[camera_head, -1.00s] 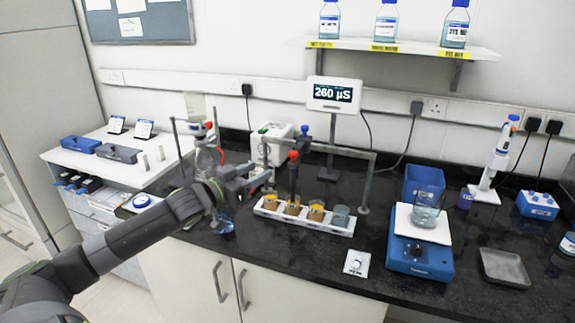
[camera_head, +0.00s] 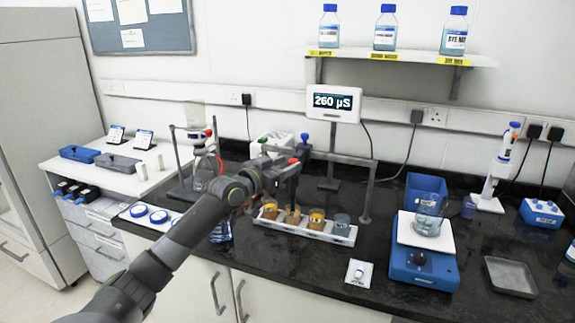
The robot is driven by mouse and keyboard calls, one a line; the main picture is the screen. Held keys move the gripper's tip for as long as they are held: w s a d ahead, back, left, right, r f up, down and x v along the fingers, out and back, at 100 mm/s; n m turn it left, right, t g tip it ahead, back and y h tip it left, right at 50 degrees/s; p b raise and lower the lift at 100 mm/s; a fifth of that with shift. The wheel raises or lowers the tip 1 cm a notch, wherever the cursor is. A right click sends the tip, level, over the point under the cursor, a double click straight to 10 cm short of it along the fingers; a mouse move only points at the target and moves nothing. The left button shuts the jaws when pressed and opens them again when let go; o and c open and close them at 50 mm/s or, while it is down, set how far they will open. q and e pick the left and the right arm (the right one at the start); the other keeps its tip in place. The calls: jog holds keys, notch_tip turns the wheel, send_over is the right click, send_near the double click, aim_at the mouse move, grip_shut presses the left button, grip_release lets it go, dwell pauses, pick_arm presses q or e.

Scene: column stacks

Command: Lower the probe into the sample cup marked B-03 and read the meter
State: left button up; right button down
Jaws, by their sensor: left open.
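A white rack (camera_head: 300,231) holds a row of sample cups. Two cups at the left (camera_head: 270,210) and (camera_head: 293,214) look brown-orange, the third (camera_head: 317,217) is orange, and the rightmost (camera_head: 341,223) is grey-blue. Their labels are too small to read, so I cannot tell which is B-03. A dark probe holder (camera_head: 292,187) with a blue top and a red part hangs from a grey rail over the cups; its tip is hard to make out. My left gripper (camera_head: 287,167) is open at the holder, partly covering it. The meter (camera_head: 333,103) reads 260 µS. My right gripper is out of view.
A blue balance (camera_head: 422,267) with a beaker (camera_head: 430,216) stands right of the rack. A glass bottle on a stand (camera_head: 200,165) is at the left, near my arm. The rail's right post (camera_head: 367,200) stands beside the rack. Black bench in front is mostly clear.

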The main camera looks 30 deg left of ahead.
pick_arm(q)
jog(key=shift+w+d, duration=0.1)
jog(key=shift+w, duration=0.35)
grip_shut()
jog(key=shift+r, duration=0.1)
